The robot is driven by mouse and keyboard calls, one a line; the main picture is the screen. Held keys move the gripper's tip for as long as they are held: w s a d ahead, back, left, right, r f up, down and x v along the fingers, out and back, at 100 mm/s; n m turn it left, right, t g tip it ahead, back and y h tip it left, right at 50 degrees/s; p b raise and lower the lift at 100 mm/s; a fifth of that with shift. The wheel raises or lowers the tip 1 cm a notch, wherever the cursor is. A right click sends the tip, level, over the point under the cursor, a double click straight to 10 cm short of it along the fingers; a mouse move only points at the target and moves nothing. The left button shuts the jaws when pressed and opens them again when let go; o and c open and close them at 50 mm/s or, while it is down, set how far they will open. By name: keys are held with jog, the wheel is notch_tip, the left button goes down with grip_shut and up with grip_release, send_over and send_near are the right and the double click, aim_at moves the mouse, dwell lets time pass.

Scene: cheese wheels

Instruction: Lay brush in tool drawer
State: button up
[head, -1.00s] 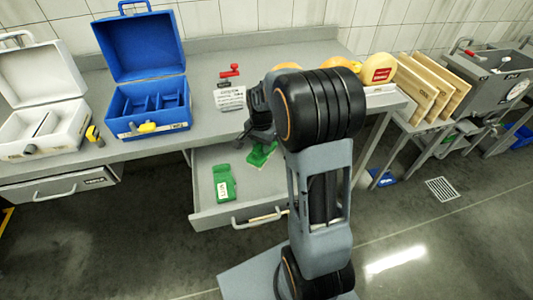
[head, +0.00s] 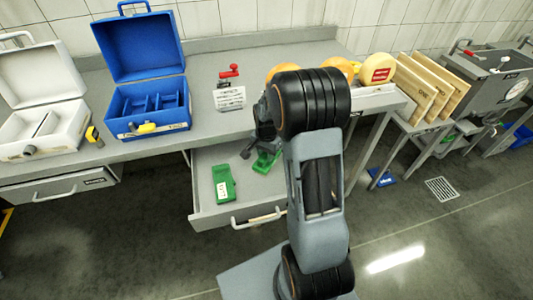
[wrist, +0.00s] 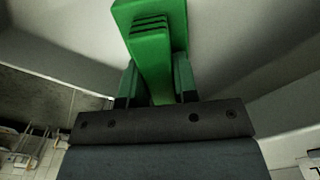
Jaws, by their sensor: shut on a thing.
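A green brush (wrist: 152,45) is held between the fingers of my gripper (wrist: 157,82) in the wrist view. In the head view the brush (head: 266,161) shows over the open tool drawer (head: 207,219), partly hidden by my arm. My gripper (head: 256,147) is shut on it, low in the drawer opening under the tabletop edge. I cannot tell whether the brush touches the drawer floor. A second green item with a white label (head: 223,184) lies in the drawer, left of the brush.
The worktop (head: 205,122) above the drawer bears an open blue case (head: 147,120), a white case (head: 45,130), a small sign (head: 230,98) and orange cheese wheels (head: 338,66). Wooden boards (head: 430,90) stand at the right.

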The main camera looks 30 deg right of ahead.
jog(key=shift+f, duration=0.2)
jog(key=o, duration=0.9)
jog(key=shift+r, duration=0.1)
notch_tip(320, 180, up, 12)
jog(key=s+a+r+n+t, duration=0.1)
jog(key=s+a+r+n, duration=0.1)
jog(key=s+a+n, duration=0.3)
jog(key=s+a+r+n+t, duration=0.1)
jog(key=s+a+n, duration=0.4)
jog(key=s, duration=0.6)
jog(key=shift+r+n+t, duration=0.35)
jog(key=shift+n+t, duration=0.25)
jog(key=shift+t, duration=0.1)
